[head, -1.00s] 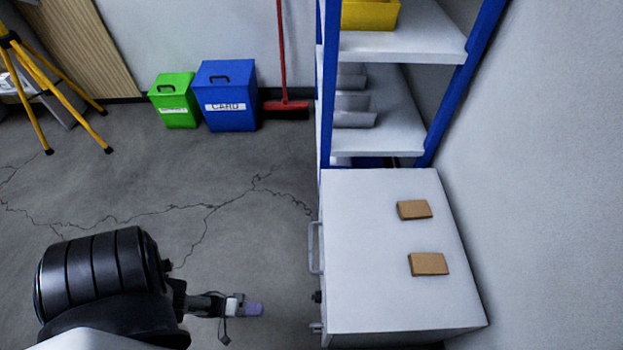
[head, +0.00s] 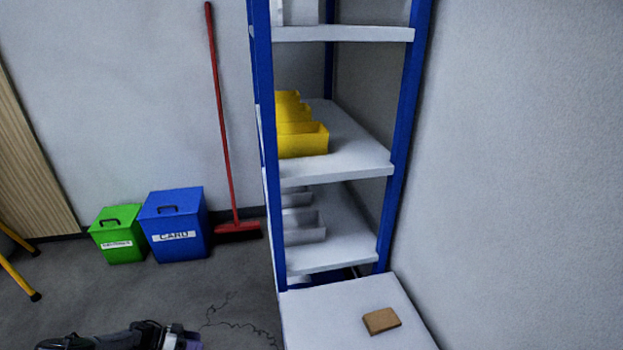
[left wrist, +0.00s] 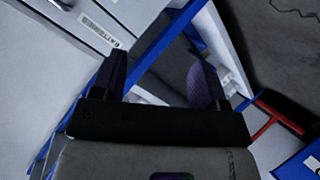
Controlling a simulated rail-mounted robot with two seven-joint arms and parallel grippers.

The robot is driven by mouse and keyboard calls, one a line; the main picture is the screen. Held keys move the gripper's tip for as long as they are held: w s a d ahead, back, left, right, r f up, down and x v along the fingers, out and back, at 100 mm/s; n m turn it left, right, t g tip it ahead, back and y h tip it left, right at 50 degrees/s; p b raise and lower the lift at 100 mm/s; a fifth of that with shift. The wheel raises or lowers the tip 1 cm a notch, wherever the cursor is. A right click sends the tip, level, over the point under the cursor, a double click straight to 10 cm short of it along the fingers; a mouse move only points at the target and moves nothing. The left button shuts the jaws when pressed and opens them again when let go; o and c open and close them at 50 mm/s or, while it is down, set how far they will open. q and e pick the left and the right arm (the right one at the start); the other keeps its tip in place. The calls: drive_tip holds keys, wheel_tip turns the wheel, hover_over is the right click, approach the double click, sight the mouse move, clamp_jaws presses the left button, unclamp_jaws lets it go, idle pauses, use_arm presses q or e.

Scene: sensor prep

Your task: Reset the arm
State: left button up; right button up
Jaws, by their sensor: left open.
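My left gripper (left wrist: 160,80) is open in the left wrist view, with its two dark fingers apart and nothing between them. In the head view my left gripper (head: 190,340) shows only at the bottom edge, over the floor to the left of the white cabinet (head: 310,315). Most of the arm is out of frame there. My right gripper is not in view.
A tan block (head: 381,321) lies on the cabinet top. A blue-framed shelf (head: 335,166) with yellow bins (head: 303,140) and grey bins (head: 303,228) stands behind. A green bin (head: 117,235), a blue bin (head: 175,225) and a red broom (head: 222,130) stand by the wall.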

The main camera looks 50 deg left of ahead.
use_arm(q)
drive_tip(key=w+d+r+m+g+y, duration=0.15)
drive_tip(key=w+d+m+y, duration=0.4)
drive_tip(key=w+d, duration=0.7)
drive_tip(key=s+d+r+m+g+y, duration=0.25)
drive_tip(key=s+d+r, duration=0.25)
drive_tip(key=d+r, duration=0.3)
drive_tip(key=s+d+r+m+g+y, duration=0.25)
drive_tip(key=s+d+r, duration=0.2)
drive_tip(key=r, duration=0.55)
drive_tip(key=s+d+f+n+h, duration=0.1)
drive_tip(key=d+f+n+h, duration=0.2)
drive_tip(key=d, duration=0.7)
drive_tip(key=s+d+f+n+h, duration=0.2)
drive_tip(key=d+f+n, duration=0.1)
drive_tip(key=d, duration=0.6)
wheel_tip(320, 180, up, 73)
drive_tip(key=p, duration=7.2)
drive_tip(key=shift+a+g+p, duration=0.2)
drive_tip(key=shift+g+p, duration=0.2)
drive_tip(key=shift+g, duration=0.05)
drive_tip(key=shift+w+r, duration=0.1)
